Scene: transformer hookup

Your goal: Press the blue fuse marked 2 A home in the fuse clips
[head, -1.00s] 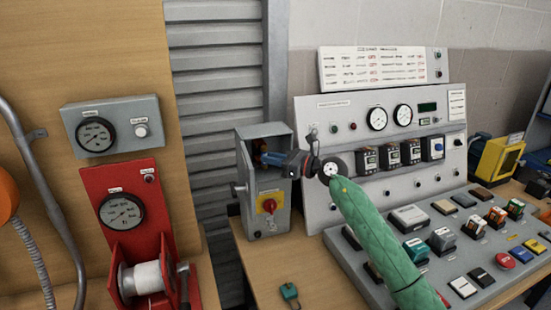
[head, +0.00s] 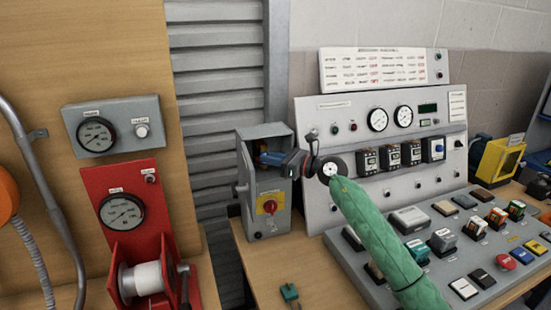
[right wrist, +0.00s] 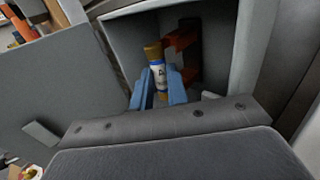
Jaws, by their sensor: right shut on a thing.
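The blue fuse (right wrist: 159,75) has brass-coloured end caps and a white label band, and stands roughly upright in the right wrist view. My right gripper (right wrist: 158,92) is shut on it, with a blue finger on each side. Orange-brown fuse clips (right wrist: 182,50) show inside the grey box, just right of the fuse; whether the fuse touches them I cannot tell. In the head view my right gripper (head: 272,158) reaches into the open grey fuse box (head: 262,215), and the fuse is hidden there. My left gripper is not in view.
The box's front carries a red rotary switch (head: 270,205). Its open door (head: 245,168) is at the left. A sloped console (head: 400,245) with several modules and buttons fills the right. A green tag (head: 289,292) lies on the wooden bench.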

